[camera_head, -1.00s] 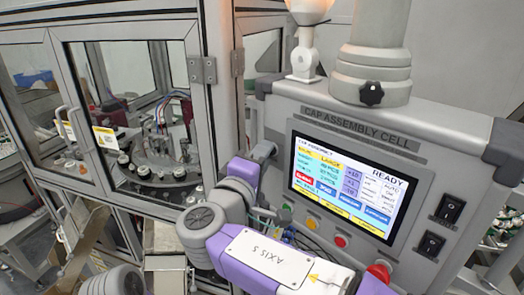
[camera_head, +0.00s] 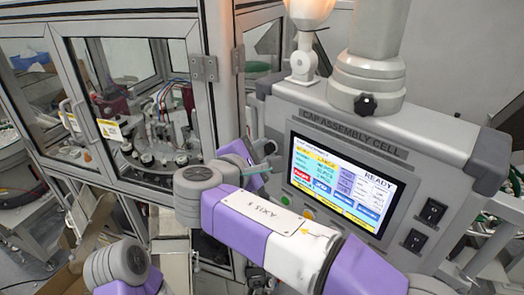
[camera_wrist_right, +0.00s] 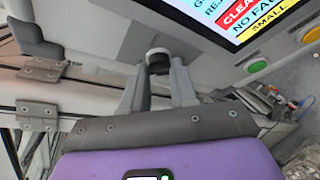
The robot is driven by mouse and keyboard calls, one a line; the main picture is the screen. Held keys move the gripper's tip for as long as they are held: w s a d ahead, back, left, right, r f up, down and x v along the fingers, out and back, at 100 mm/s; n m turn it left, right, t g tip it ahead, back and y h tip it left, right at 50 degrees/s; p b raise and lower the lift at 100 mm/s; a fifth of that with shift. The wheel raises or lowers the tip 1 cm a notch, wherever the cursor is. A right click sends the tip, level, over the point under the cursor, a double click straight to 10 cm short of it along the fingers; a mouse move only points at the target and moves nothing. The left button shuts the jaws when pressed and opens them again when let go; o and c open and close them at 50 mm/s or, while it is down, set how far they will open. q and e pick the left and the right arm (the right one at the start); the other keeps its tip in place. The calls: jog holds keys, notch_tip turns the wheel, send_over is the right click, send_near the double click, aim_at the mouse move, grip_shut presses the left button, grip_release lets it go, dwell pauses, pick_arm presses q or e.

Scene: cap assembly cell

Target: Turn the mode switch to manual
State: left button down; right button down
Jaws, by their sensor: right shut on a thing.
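The mode switch (camera_wrist_right: 157,66) is a small dark knob on a pale round collar, on the grey panel left of the screen in the right wrist view. My right gripper (camera_wrist_right: 158,82) has one finger on each side of the knob and is shut on it. Which way the switch points cannot be told, as the fingers and the viewing angle hide its marks. In the head view my right gripper (camera_head: 268,166) is at the panel's left edge, and the switch is hidden there. My left gripper is out of view; only part of my left arm shows at bottom left.
The panel (camera_head: 440,150) has a lit screen (camera_head: 340,185) reading READY and two black rocker switches (camera_head: 433,211) at its right. A green button (camera_wrist_right: 257,67) and a yellow one (camera_wrist_right: 280,55) sit under the screen. A glazed machine enclosure (camera_head: 205,69) stands left.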

jog(key=shift+n+g, duration=0.3)
jog(key=shift+n, duration=0.2)
jog(key=c, duration=0.9)
grip_release()
jog(key=shift+a, duration=0.1)
jog(key=b+v, duration=0.1)
jog(key=v, duration=0.6)
jog(key=shift+s+a, duration=0.1)
jog(key=shift+s, duration=0.15)
